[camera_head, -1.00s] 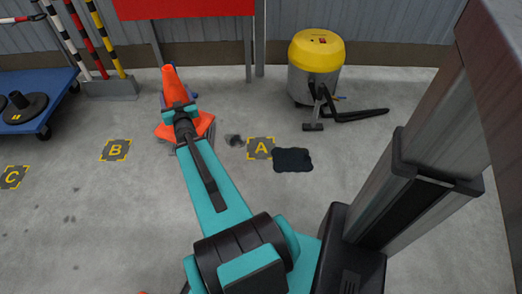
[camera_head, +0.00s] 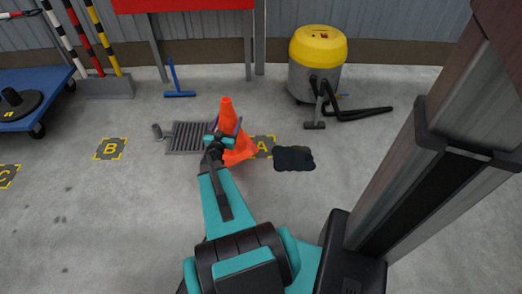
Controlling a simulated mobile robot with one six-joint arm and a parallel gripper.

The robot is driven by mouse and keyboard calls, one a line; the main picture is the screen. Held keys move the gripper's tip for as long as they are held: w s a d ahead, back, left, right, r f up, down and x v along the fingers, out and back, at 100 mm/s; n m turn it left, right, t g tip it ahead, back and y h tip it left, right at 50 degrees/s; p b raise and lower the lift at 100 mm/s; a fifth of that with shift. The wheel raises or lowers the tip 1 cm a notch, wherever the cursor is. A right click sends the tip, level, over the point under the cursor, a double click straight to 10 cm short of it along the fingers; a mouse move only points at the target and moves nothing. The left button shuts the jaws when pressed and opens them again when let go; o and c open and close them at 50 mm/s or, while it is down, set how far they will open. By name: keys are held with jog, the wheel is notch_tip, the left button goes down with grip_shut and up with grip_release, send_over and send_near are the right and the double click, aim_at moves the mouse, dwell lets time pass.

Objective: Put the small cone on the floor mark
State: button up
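The small orange cone (camera_head: 228,116) is in my gripper (camera_head: 220,138), which is shut on its body. The cone looks roughly upright, with a slight tilt. Its square base covers the left part of floor mark A (camera_head: 264,146) in the picture. I cannot tell whether the base touches the floor. Mark A is a dark square with yellow corners and letter. Similar marks B (camera_head: 111,149) and C (camera_head: 6,175) lie bare to the left. My fingertips are partly hidden by the arm and cone.
A dark mat or patch (camera_head: 294,158) lies just right of mark A. A floor grate (camera_head: 185,138) lies left of the cone. The front-left floor is clear.

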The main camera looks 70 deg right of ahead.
aim_at(241, 137)
jog(key=s+f+g, duration=0.1)
jog(key=s+f, duration=0.1)
jog(key=f, duration=0.1)
jog(key=s+f+m+g+b, duration=0.1)
jog(key=s+f, duration=0.1)
jog(key=s+d+f+g+b, duration=0.1)
jog(key=s+f, duration=0.1)
jog(key=f, duration=0.1)
jog(key=shift+d+f+m, duration=0.1)
jog(key=shift+f+m, duration=0.2)
jog(key=shift+m, duration=0.1)
jog(key=s+d+b, duration=0.1)
jog(key=d+b, duration=0.1)
jog(key=d, duration=0.5)
jog(key=s+d+f+b, duration=0.1)
jog(key=s+d+b, duration=0.1)
jog(key=d, duration=0.5)
jog(key=shift+s+d+f+b, duration=0.15)
jog(key=shift+s+b, duration=0.1)
jog(key=shift+b, duration=0.15)
jog(key=shift+d, duration=0.1)
jog(key=shift+s+d+f+b, duration=0.1)
jog(key=shift+d+f+b, duration=0.15)
jog(key=shift+f+b, duration=0.6)
jog(key=shift+s+d+f+b, duration=0.1)
jog(key=shift+d+f+b, duration=0.15)
jog(key=shift+f+b, duration=0.55)
jog(key=shift+f, duration=0.2)
